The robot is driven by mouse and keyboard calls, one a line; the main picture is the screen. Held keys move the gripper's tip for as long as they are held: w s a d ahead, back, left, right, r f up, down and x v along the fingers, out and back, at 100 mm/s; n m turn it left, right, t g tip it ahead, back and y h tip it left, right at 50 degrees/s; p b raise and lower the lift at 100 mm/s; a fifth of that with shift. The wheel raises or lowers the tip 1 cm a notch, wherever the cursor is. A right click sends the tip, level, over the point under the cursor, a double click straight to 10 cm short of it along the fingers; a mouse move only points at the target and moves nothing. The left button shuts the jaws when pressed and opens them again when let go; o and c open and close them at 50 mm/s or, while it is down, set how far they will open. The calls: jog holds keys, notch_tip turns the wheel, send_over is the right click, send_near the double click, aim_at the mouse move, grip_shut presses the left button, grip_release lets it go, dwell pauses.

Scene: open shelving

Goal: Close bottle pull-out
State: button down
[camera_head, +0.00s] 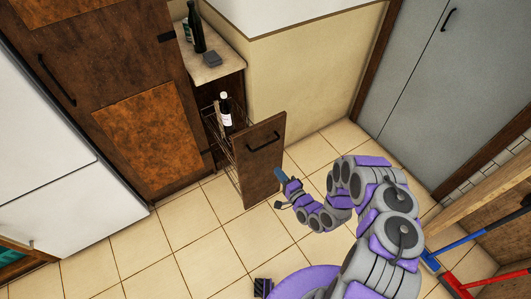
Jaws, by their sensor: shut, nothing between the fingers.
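The bottle pull-out (255,178) is a narrow brown wooden front with a black bar handle (264,142) and a wire rack (219,133) behind it. It stands pulled out from the cabinet under the counter. A dark bottle with a white label (226,109) stands in the rack. My gripper (281,175) is just right of the pull-out front, low and near its right edge in the picture. It is shut and empty. I cannot tell whether it touches the front.
A small counter (212,66) above holds dark bottles (196,30). A tall brown cabinet (150,120) is left of the pull-out, with a white appliance (60,150) beside it. Tiled floor (165,255) is clear in front. Brooms (455,245) and a grey door (440,80) are at right.

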jog(key=b, duration=0.2)
send_near(256, 145)
jog(key=x, duration=0.5)
jog(key=shift+w+a+f, duration=0.15)
jog(key=shift+w+f, duration=0.05)
jog(key=shift+w, duration=0.15)
jog(key=shift+w+a, duration=0.45)
jog(key=shift+d+r, duration=0.15)
